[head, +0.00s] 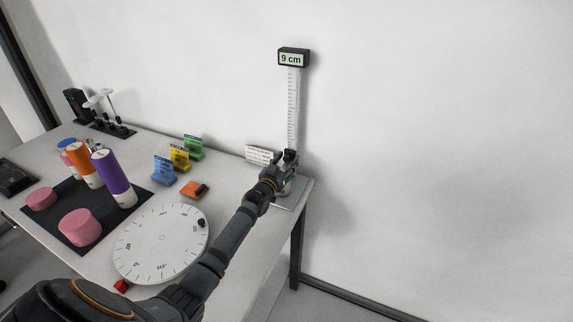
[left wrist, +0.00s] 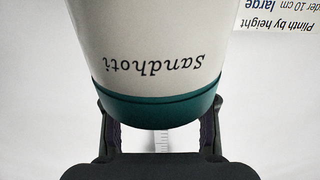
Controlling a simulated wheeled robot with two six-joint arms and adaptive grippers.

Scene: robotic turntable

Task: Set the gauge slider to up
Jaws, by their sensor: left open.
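The height gauge (head: 292,108) is a white upright ruler at the table's back right edge, with a black-framed display (head: 292,59) on top reading "9 cm". My left gripper (head: 286,165) is open low in front of the ruler. In the left wrist view, a white cup-like piece with a teal band (left wrist: 155,60), lettered "Sandhoti", sits between or just beyond the open fingers (left wrist: 160,138). I cannot tell whether they touch it. A strip of the ruler (left wrist: 161,142) shows below it. The gauge slider cannot be made out clearly behind my gripper. My right gripper is not in view.
A white round turntable (head: 160,243) lies left of my arm. Orange (head: 82,160) and purple (head: 113,177) cylinders and pink discs (head: 80,227) stand on a black mat. Blue, yellow and green card holders (head: 180,157) stand behind. A white sign (head: 262,155) is beside the gauge.

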